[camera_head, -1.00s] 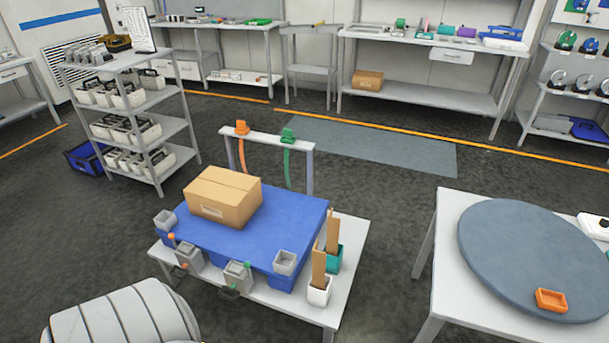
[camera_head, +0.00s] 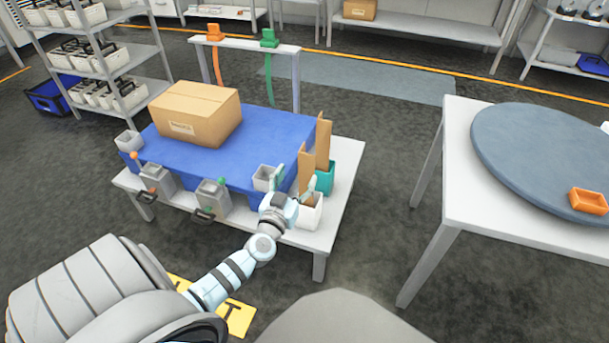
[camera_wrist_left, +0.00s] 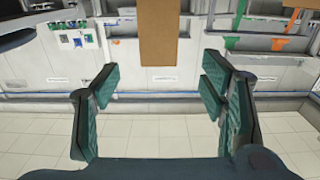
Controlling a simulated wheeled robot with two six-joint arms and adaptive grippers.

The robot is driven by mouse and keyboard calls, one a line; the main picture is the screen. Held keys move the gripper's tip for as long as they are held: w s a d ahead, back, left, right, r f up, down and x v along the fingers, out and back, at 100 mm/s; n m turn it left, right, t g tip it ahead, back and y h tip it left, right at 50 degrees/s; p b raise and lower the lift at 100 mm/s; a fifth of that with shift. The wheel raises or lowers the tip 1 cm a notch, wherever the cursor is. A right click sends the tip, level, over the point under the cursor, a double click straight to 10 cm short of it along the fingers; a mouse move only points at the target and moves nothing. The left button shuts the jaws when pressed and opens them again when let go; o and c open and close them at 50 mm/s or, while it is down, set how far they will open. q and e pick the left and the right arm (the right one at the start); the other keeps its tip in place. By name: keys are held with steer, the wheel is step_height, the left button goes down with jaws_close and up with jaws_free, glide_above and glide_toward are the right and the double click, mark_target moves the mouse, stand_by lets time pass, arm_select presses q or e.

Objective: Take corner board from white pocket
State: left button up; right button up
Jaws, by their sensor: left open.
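A brown corner board (camera_head: 306,165) stands upright in the white pocket (camera_head: 311,216) at the right front corner of the low table. A second, taller board (camera_head: 323,140) stands in the teal pocket (camera_head: 326,180) just behind. My left gripper (camera_head: 293,180) is open and empty at the white pocket, its fingers spread close to the near board. In the left wrist view a brown board (camera_wrist_left: 160,33) comes down from the top, centred between the open fingers (camera_wrist_left: 160,88), which do not visibly touch it. The right gripper is out of view.
A carton (camera_head: 195,115) sits on the blue block (camera_head: 240,150) on the low table (camera_head: 342,165). Small grey cups and boxes line the front edge. A strap stand (camera_head: 247,46) rises behind. A white table with a round grey top (camera_head: 540,150) stands right, across clear floor.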

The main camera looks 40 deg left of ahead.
mark_target(306, 159)
arm_select(q)
steer(key=b+x, duration=0.2)
steer(key=x, duration=0.4)
steer(key=shift+b+x, duration=0.45)
steer(key=shift+x, duration=0.55)
steer(key=shift+w+r, duration=0.1)
steer(key=shift+c, duration=0.7)
jaws_close()
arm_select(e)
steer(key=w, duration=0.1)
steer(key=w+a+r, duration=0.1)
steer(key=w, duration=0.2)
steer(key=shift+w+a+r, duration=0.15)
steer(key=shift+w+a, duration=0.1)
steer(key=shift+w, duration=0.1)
arm_select(q)
steer(key=shift+r, duration=0.1)
